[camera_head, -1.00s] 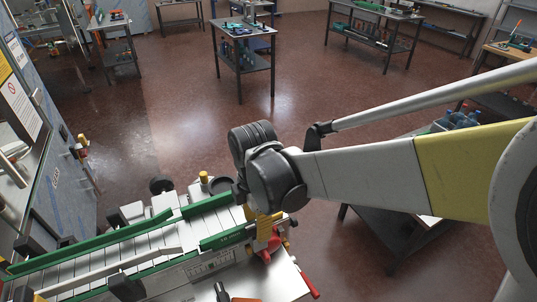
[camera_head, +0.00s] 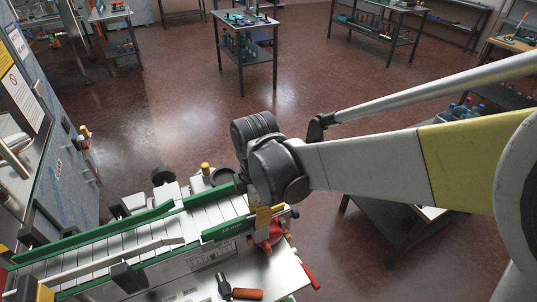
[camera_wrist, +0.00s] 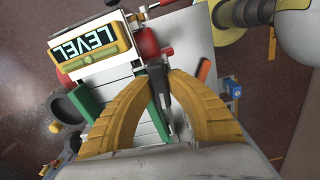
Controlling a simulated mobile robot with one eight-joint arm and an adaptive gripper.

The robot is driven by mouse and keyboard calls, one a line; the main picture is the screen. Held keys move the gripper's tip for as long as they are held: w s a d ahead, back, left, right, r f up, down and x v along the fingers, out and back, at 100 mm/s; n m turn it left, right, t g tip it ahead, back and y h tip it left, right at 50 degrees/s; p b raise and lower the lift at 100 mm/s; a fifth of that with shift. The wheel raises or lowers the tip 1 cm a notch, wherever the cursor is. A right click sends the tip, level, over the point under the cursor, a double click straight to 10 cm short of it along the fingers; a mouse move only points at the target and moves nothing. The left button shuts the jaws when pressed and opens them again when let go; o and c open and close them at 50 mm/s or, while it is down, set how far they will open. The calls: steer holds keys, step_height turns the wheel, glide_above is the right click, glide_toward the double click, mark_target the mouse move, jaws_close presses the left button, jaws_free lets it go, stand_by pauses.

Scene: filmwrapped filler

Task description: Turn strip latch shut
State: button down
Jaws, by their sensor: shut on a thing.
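My gripper (camera_wrist: 167,76) has two curved yellow fingers, closed together on a narrow dark piece (camera_wrist: 159,92) that looks like the strip latch. The fingertips cover part of it, so its exact angle is hard to tell. In the head view my gripper (camera_head: 264,217) is at the right end of the machine's conveyor, mostly hidden by my wrist. A red part (camera_head: 271,237) sits just below the fingers, and a red fitting (camera_wrist: 145,42) is beyond the fingertips in the wrist view.
A yellow-framed LEVEL display (camera_wrist: 92,47) stands left of the fingertips. Green guide rails (camera_head: 95,240) line the slatted conveyor. An orange-handled tool (camera_head: 245,293) lies on the metal top, and a red lever (camera_head: 310,277) sticks out at its right corner. Open floor lies beyond the machine.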

steer(key=m, duration=0.9)
steer(key=shift+b, duration=0.35)
steer(key=m, duration=0.3)
steer(key=shift+m, duration=2.2)
steer(key=c, duration=1.3)
jaws_free()
